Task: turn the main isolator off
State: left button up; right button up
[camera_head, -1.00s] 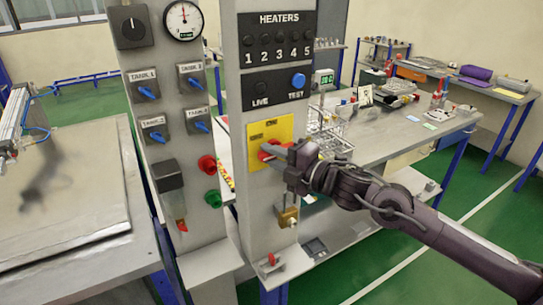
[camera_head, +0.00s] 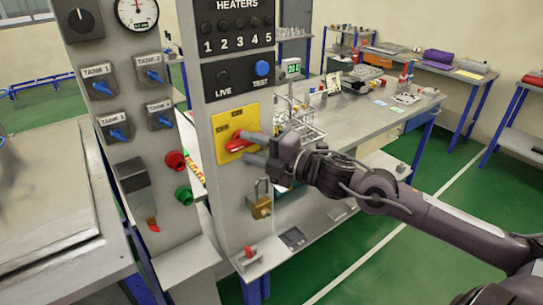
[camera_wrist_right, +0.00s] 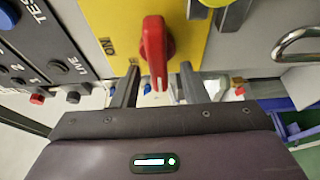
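The main isolator is a red rotary handle (camera_head: 236,145) on a yellow plate (camera_head: 222,120) low on the grey post. In the right wrist view the red handle (camera_wrist_right: 157,45) points down the picture, with an upside-down "ON" label to its left. My right gripper (camera_head: 250,147) reaches in from the right at the handle. In the wrist view its two fingers (camera_wrist_right: 158,88) stand apart, one on each side of the handle's tip, with gaps visible. A brass padlock (camera_head: 261,206) hangs on the post below the plate. My left gripper is not in view.
To the left, a post carries blue-handled tank switches and red (camera_head: 175,160) and green (camera_head: 184,195) buttons. A workbench (camera_head: 370,125) stands behind my right arm.

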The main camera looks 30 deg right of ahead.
jog(key=shift+b+v, duration=0.3)
jog(key=shift+v, duration=2.35)
